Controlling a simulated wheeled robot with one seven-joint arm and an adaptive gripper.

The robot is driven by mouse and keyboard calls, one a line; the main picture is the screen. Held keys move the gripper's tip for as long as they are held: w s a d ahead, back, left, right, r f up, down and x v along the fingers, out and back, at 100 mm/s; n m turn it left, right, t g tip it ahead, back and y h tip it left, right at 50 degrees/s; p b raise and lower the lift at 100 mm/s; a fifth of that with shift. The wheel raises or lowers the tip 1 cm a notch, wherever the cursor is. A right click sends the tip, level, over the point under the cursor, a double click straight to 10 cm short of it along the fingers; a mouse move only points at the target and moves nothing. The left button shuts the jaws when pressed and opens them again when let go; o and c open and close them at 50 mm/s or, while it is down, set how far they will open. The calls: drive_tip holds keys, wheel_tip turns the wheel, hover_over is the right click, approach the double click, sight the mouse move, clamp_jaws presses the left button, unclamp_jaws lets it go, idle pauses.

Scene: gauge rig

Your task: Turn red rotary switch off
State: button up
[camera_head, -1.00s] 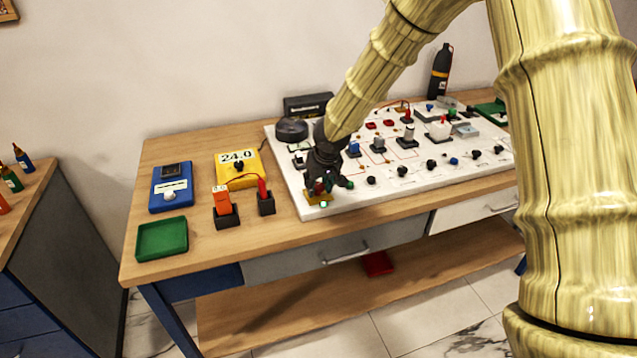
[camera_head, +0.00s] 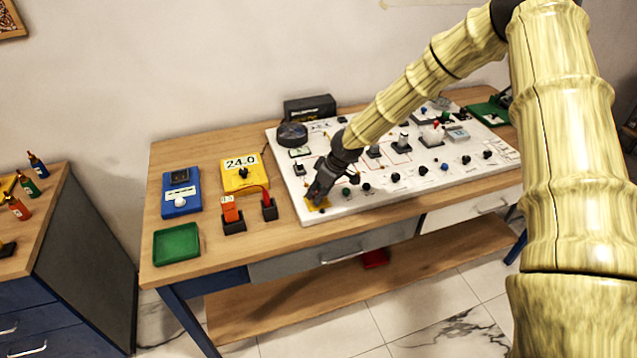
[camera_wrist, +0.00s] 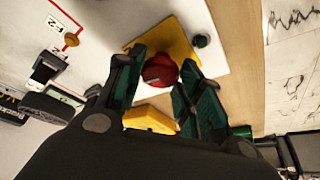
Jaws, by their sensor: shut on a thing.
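The red rotary switch (camera_wrist: 158,70) is a round red knob on a yellow plate (camera_wrist: 165,35) at the corner of the white board. In the wrist view, my gripper (camera_wrist: 160,80) has its two green-padded fingers on either side of the knob and is shut on it. In the head view, my gripper (camera_head: 318,192) is low over the board's near left corner. It hides the knob there, and only part of the yellow plate (camera_head: 319,205) shows. I cannot read the switch's position.
The white board (camera_head: 400,192) carries several knobs and switches to the right. A small green knob (camera_wrist: 202,41) is close to the fingers. Left of the board are a yellow meter (camera_head: 243,175), red probes in dark holders (camera_head: 232,217), a blue meter (camera_head: 181,195) and a green tray (camera_head: 177,243).

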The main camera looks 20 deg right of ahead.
drive_tip(key=shift+w+d+n+g+y+p, duration=0.15)
drive_tip(key=shift+n+g+y+p, duration=0.25)
drive_tip(key=shift+n, duration=0.8)
drive_tip(key=shift+f+n+g+b, duration=0.15)
drive_tip(key=shift+n+g+b, duration=0.2)
drive_tip(key=shift+n, duration=0.75)
drive_tip(key=n+g+b, duration=0.1)
drive_tip(key=n+b, duration=0.1)
drive_tip(key=shift+w+n+y, duration=0.15)
drive_tip(key=shift+n+y, duration=0.15)
drive_tip(key=shift+n, duration=0.1)
drive_tip(key=shift+n+g+b, duration=0.45)
drive_tip(key=shift+n+b, duration=0.6)
drive_tip(key=shift+n, duration=0.45)
drive_tip(key=o, duration=1)
drive_tip(key=shift+r, duration=0.2)
